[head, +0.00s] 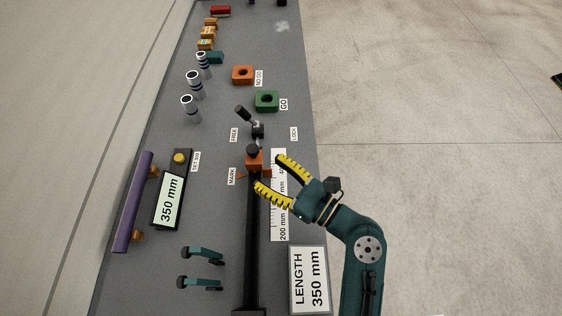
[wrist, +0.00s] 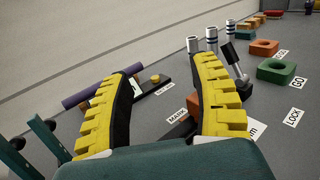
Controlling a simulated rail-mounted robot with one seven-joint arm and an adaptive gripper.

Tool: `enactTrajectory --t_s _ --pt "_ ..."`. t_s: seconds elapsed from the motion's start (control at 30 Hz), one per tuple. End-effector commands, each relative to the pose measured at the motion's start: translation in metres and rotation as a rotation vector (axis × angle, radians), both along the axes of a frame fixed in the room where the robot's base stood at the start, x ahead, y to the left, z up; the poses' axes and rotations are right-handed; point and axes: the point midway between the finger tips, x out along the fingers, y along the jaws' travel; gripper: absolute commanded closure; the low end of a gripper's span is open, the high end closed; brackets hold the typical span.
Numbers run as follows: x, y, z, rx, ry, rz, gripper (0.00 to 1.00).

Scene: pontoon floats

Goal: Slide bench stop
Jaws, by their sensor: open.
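The bench stop is an orange block (head: 255,162) with a black knob on a long black rail (head: 252,245). It sits near the rail's far end, beside the MARK label (head: 231,176). My gripper (head: 267,171) is open and empty. Its yellow fingers are spread at the stop's right and near side; contact cannot be told. In the wrist view the orange block (wrist: 193,104) is partly hidden behind the right finger. A black-handled lever (head: 243,113) beyond the stop leans toward the FREE label (head: 234,134), away from LOCK (head: 294,134). A white ruler (head: 279,220) lies right of the rail.
A LENGTH 350 mm sign (head: 310,280) is at the near right. A 350 mm display (head: 169,200) with a yellow button and a purple cylinder (head: 132,202) lie left. Green (head: 267,101) and orange (head: 243,75) gauge blocks stand farther back. The bench edge is on the right.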

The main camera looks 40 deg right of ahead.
Motion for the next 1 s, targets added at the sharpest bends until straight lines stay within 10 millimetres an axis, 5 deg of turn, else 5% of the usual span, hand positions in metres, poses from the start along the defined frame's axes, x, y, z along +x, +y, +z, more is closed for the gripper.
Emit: enactTrajectory --t_s 0.03,0.1,0.33,1.0 --pt "-0.012 -0.018 -0.045 0.013 0.018 -0.049 0.38" --pt "-0.025 -0.034 -0.066 0.025 0.03 -0.098 0.38" --pt "-0.029 -0.05 -0.076 0.032 0.038 -0.142 0.38" --pt "0.113 -0.02 -0.076 0.03 0.039 -0.14 0.38"
